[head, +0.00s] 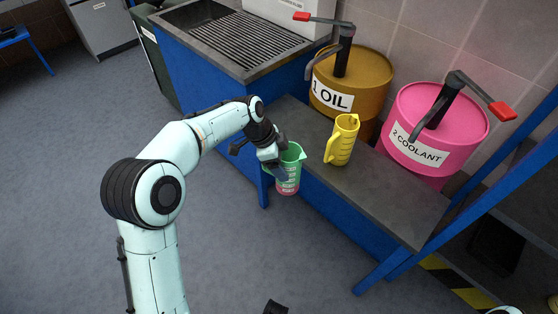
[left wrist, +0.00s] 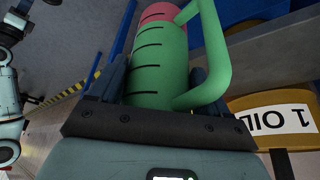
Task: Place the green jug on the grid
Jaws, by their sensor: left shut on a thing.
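The green jug (head: 290,160) has dark measuring marks and a pink lower part. My left gripper (head: 273,155) is shut on it and holds it roughly upright in front of the grey bench's edge, clear of the floor. In the left wrist view the jug (left wrist: 158,68) lies between the two dark fingers, with its handle to the right. The grid (head: 250,40) is a dark slatted panel in the top of the blue unit, up and left of the jug. It is bare. A dark piece at the head view's bottom edge may be my right gripper (head: 275,307); its jaws are unclear.
A yellow jug (head: 342,140) stands on the grey bench (head: 385,195), right of the green jug. Behind it are the oil drum (head: 350,80) and pink coolant drum (head: 437,125), with red-handled pumps. A white container (head: 290,15) stands behind the grid.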

